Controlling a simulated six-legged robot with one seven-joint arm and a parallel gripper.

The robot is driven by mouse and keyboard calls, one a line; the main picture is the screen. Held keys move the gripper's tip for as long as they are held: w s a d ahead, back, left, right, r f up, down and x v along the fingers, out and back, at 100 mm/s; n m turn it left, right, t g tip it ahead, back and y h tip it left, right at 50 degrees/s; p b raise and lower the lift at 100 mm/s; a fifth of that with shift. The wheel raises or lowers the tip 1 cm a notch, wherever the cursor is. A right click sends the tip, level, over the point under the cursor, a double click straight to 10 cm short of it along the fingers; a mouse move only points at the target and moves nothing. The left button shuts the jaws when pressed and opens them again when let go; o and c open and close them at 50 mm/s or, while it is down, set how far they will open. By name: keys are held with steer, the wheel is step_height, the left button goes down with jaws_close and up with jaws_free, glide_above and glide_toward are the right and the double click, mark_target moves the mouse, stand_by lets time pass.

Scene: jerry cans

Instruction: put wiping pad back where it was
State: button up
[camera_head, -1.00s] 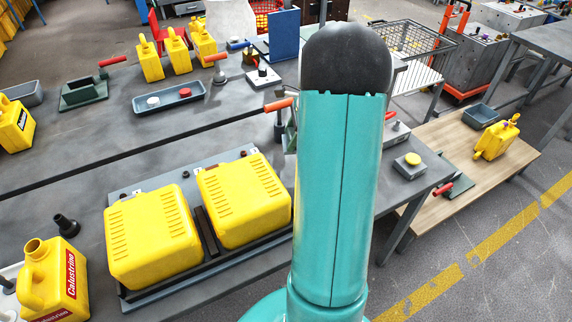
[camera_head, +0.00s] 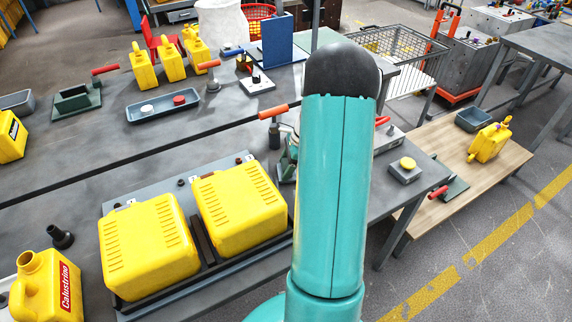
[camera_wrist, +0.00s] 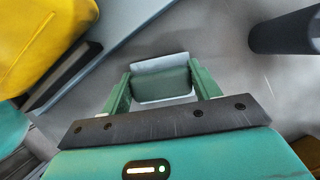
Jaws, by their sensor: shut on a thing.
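The wiping pad (camera_wrist: 162,84) is a small block with a green body and a pale top edge. In the wrist view it sits between the two green fingers of my gripper (camera_wrist: 161,76), which is shut on it. The grey worktop shows below and around it. From this view I cannot tell whether the pad touches the worktop. In the head view my teal arm hides most of the gripper and the pad. The place where the pad was kept cannot be identified.
Two yellow jerry cans (camera_head: 148,246) (camera_head: 238,203) lie in a dark fixture left of my arm. A toggle clamp with an orange handle (camera_head: 258,113) stands just behind. A grey box with a yellow button (camera_head: 405,169) is to the right. A dark cylinder (camera_wrist: 283,35) is near the gripper.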

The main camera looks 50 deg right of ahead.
steer(key=o, duration=0.9)
steer(key=shift+f, duration=0.15)
steer(key=shift+o, duration=0.2)
steer(key=v, duration=1.2)
steer(key=w+a+r+n+h, duration=0.1)
steer(key=a+r+n, duration=0.5)
steer(key=a, duration=0.4)
steer(key=w+a+r+n+h, duration=0.1)
steer(key=a+r+n, duration=0.45)
steer(key=a, duration=0.55)
steer(key=s+a+r+n+t, duration=0.1)
steer(key=s+a+r+n, duration=0.1)
steer(key=s+a+n, duration=0.4)
steer(key=s+a+r+n+t+h, duration=0.1)
steer(key=s+a+n, duration=0.5)
steer(key=a, duration=0.6)
steer(key=shift+r+n+t+h, duration=0.3)
steer(key=shift+r+n, duration=0.15)
steer(key=shift+n, duration=0.8)
